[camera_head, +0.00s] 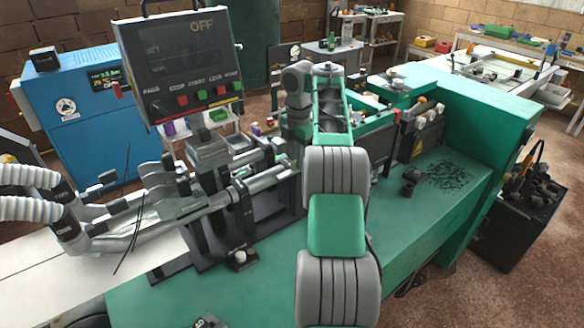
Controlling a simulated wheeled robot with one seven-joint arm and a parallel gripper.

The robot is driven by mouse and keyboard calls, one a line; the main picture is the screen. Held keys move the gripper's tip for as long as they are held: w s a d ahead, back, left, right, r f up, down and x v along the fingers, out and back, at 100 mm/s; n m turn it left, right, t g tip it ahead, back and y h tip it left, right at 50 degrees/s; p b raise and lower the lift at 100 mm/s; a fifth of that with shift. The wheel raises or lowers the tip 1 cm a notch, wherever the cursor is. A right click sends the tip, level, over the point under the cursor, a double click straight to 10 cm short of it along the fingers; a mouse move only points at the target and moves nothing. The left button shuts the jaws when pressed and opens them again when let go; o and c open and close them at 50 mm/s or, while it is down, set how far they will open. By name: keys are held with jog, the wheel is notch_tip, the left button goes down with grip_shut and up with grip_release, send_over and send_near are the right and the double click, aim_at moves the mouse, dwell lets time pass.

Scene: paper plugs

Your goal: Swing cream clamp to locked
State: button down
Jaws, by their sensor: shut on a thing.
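My arm (335,225) reaches forward from the bottom middle over the green machine (260,290). Its grey wrist (298,85) bends down toward the metal shafts. My gripper (292,158) is small and partly hidden at the right end of the shafts (262,183), just left of my arm. It is shut on a small part there, apparently the cream clamp. The clamp's shape and angle cannot be made out, as my arm and the machine parts cover most of it.
A control panel reading OFF (185,65) stands at the upper left, close to the shafts. White hoses (30,190) enter at the left. A blue cabinet (85,125) stands behind. The machine's right deck (440,190) is mostly clear, with dark scraps. A black bin (515,220) stands at the right.

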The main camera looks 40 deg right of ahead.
dwell(0.4)
jog(key=shift+f+m+b, duration=0.15)
jog(key=shift+m+b, duration=0.35)
jog(key=shift+m, duration=0.7)
jog(key=m+b, duration=0.1)
jog(key=m, duration=0.4)
jog(key=shift+a+m, duration=0.1)
jog(key=shift+m, duration=0.3)
jog(key=m, duration=0.3)
jog(key=shift+b, duration=0.35)
jog(key=m, duration=0.6)
jog(key=shift+m, duration=0.4)
jog(key=c, duration=1.5)
grip_release()
